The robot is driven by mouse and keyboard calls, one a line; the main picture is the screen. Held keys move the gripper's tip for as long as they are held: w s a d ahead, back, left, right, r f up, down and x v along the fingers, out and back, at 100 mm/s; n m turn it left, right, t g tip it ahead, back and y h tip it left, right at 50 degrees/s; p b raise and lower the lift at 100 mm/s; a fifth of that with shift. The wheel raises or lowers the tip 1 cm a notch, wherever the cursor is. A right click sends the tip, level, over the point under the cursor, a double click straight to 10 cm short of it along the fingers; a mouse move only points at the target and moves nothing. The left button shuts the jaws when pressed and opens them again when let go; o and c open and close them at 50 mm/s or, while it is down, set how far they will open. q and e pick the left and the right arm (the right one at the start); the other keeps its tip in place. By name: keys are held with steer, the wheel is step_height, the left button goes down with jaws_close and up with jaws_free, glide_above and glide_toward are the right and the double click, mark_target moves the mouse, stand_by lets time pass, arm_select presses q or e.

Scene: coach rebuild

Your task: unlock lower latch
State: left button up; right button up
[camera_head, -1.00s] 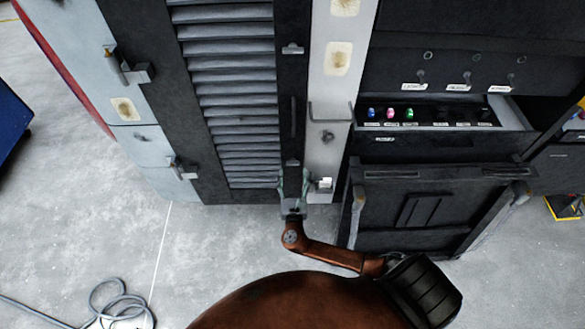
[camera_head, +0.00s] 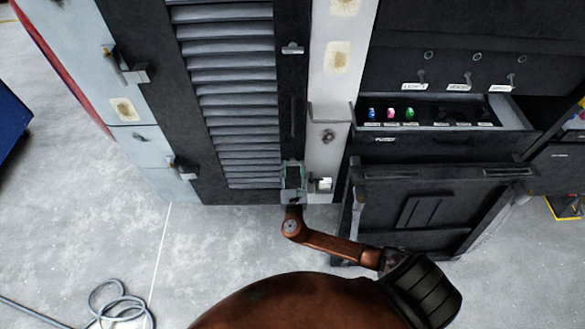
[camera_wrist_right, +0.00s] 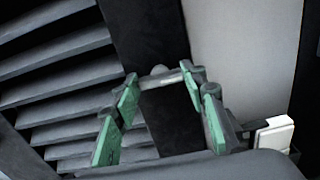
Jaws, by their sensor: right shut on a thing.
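The lower latch (camera_wrist_right: 168,78) is a small grey metal handle on the dark door frame beside the louvred panel. In the right wrist view it lies crosswise between the tips of my right gripper (camera_wrist_right: 161,84). The green-padded fingers are shut on it, one at each end. In the head view my right gripper (camera_head: 292,172) covers the latch at the bottom of the dark strip. The upper latch (camera_head: 292,48) sits higher on the same strip, lying crosswise. My left gripper is not in view.
A white block (camera_head: 323,184) is fixed close to the right of my right gripper. An open drawer (camera_head: 440,127) with coloured knobs and a dark lower panel (camera_head: 415,212) stand further right. A hose (camera_head: 120,305) lies on the floor at lower left.

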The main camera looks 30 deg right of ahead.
steer(key=c, duration=0.4)
steer(key=shift+c, duration=0.2)
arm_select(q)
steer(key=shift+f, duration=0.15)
arm_select(e)
steer(key=shift+m, duration=0.3)
arm_select(q)
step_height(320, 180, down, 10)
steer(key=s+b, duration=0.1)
steer(key=b, duration=1.1)
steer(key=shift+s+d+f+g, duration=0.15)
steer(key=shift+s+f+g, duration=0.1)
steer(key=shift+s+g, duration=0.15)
arm_select(e)
steer(key=shift+f+m, duration=0.15)
steer(key=shift+m, duration=8.55)
